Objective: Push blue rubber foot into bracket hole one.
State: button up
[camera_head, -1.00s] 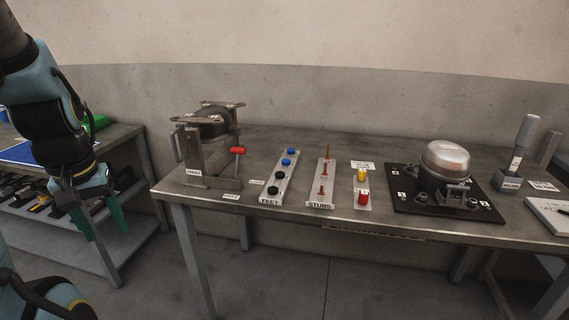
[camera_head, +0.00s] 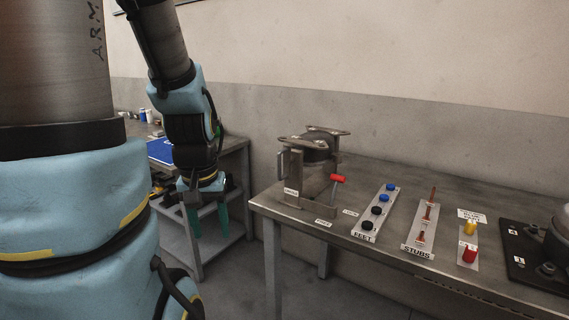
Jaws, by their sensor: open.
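Two blue rubber feet stand at the far end of the FEET strip (camera_head: 362,236): the farthest foot (camera_head: 390,187) and a nearer one (camera_head: 384,198). Two black feet (camera_head: 372,218) stand in front of them on the same strip. A metal stand with a red-handled clamp (camera_head: 338,179) is left of the strip. It carries a dark compressor (camera_head: 315,152) with bracket plates (camera_head: 329,131). I cannot make out the bracket holes or which is number one. My gripper (camera_head: 209,222) hangs open and empty, fingers down, left of the bench and well away from the feet.
The STUBS strip (camera_head: 417,251) and a holder with a yellow and a red cap (camera_head: 468,241) stand to the right on the bench. A black mat (camera_head: 522,263) with another compressor is at the right edge. A second bench with a blue mat (camera_head: 160,151) is behind my arm.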

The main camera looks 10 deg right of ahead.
aim_at(383, 197)
jog(key=i+l, duration=0.1)
jog(key=l, duration=0.65)
jog(key=i+l, duration=0.15)
jog(key=l, duration=0.2)
jog(key=i, duration=0.4)
